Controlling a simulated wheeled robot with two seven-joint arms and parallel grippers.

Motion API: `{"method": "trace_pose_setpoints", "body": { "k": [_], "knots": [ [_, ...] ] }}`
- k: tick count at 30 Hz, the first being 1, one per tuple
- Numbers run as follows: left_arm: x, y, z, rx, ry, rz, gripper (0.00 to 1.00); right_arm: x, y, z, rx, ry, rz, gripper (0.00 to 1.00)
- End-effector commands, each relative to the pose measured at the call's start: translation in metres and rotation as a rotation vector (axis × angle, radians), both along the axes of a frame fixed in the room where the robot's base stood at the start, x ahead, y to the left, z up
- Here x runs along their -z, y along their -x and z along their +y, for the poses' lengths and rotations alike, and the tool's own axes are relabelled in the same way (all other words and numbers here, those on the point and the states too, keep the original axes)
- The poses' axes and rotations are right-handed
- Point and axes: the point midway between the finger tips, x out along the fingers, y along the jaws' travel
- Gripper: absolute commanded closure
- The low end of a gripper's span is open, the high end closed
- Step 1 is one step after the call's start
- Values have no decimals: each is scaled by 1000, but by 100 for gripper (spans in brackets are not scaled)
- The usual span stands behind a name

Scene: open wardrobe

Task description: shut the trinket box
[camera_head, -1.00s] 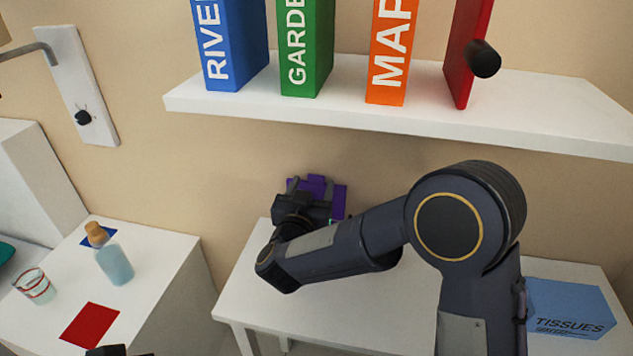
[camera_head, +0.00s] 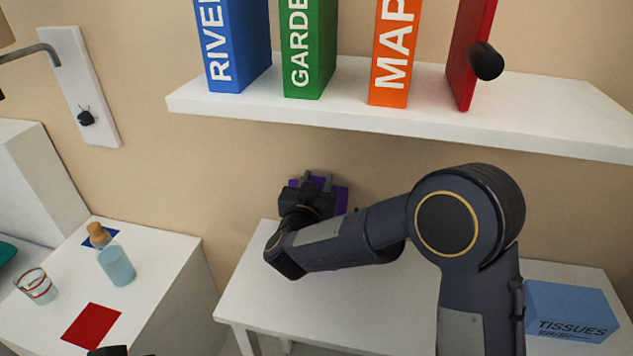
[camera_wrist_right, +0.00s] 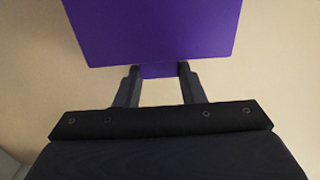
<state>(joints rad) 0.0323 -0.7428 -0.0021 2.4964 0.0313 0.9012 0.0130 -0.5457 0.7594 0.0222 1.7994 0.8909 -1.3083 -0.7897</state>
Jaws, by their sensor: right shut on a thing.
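The purple trinket box (camera_head: 341,201) is mostly hidden behind my right gripper and forearm, at the back of the white table against the wall. In the right wrist view a flat purple panel (camera_wrist_right: 150,30), seemingly its lid, fills the top middle. A small purple tab projects from its near edge. My right gripper (camera_wrist_right: 158,72) is shut on this tab, one finger on each side; in the head view the gripper (camera_head: 316,184) covers the panel's middle. The box's body cannot be made out. A dark piece at the bottom left edge (camera_head: 107,351) may be my left gripper; its jaws do not show.
A white shelf (camera_head: 430,115) with upright books runs above the table (camera_head: 300,300). A blue tissue box (camera_head: 570,308) stands at the table's right. On the left cabinet are a bottle (camera_head: 115,265), a glass (camera_head: 36,288) and a red square (camera_head: 91,326).

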Motion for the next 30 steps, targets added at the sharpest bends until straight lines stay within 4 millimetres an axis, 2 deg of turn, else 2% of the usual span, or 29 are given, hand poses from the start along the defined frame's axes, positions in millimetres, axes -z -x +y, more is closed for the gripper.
{"method": "trace_pose_setpoints", "body": {
  "k": [8, 14, 22, 25, 30],
  "knots": [
    [9, 0, 0, 0, 0, 0, 100, 3, 3, 1, 0, 7, -23, 100],
    [39, 0, 0, 0, 0, 0, 100, 10, 13, 5, -2, 36, -111, 100],
    [93, 0, 0, 0, 0, 0, 100, 18, 35, 12, -2, 98, -301, 100],
    [105, 0, 0, 0, 0, 0, 100, 18, 43, 15, -2, 118, -366, 100],
    [116, 0, 0, 0, 0, 0, 100, 21, 53, 18, -2, 115, -353, 100]
  ]
}}
